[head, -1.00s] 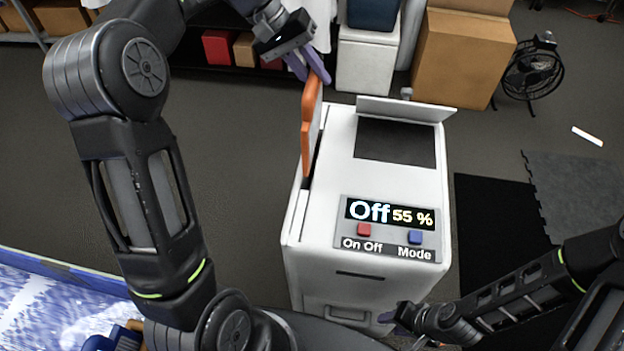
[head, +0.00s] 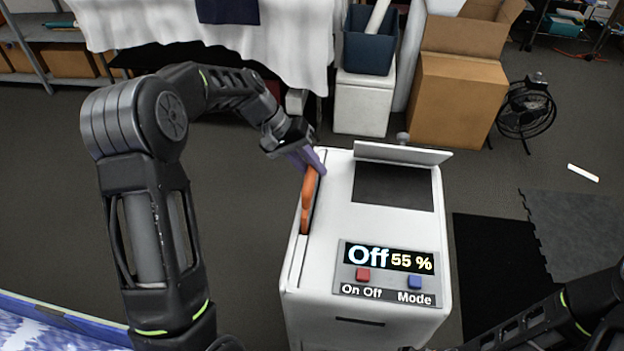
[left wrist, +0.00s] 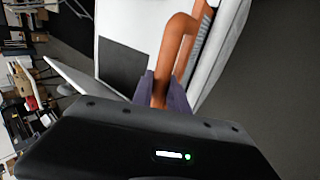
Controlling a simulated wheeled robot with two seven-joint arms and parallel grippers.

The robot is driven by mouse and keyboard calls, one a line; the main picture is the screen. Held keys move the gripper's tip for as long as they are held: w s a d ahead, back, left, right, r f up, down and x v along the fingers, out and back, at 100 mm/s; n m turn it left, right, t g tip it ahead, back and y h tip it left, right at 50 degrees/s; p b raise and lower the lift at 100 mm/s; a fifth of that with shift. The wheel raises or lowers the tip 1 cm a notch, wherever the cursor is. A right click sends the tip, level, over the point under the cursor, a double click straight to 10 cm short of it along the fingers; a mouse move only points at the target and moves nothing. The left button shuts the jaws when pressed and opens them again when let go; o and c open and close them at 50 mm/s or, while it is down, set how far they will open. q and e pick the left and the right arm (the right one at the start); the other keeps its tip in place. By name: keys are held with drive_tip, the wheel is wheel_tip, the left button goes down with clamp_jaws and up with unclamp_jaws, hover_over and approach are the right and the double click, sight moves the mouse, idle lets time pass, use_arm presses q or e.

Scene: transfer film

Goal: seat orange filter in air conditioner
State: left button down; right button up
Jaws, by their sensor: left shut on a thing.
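The white air conditioner (head: 330,262) stands on the floor in the middle of the head view. Its panel (head: 388,272) reads "Off" and 55 %. The orange filter (head: 307,205) is upright in the slot along the left side of its top, with only its upper orange part showing above the slot. My left gripper (head: 309,163) is shut on the far end of the filter. In the left wrist view the purple fingers (left wrist: 162,92) are on either side of the orange handle (left wrist: 176,52). My right gripper is out of sight; only my right forearm shows at lower right.
A raised flap (head: 403,152) stands at the back of the air conditioner's top. Behind are a white bin (head: 362,105), cardboard boxes (head: 458,95) and a black fan (head: 526,108). A dark mat (head: 497,265) lies to the right. The floor on the left is clear.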

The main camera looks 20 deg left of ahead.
use_arm(q)
drive_tip(key=shift+f, duration=2.2)
drive_tip(key=shift+f, duration=0.15)
drive_tip(key=c, duration=1.3)
unclamp_jaws()
drive_tip(key=v, duration=1.2)
drive_tip(key=shift+b, duration=0.35)
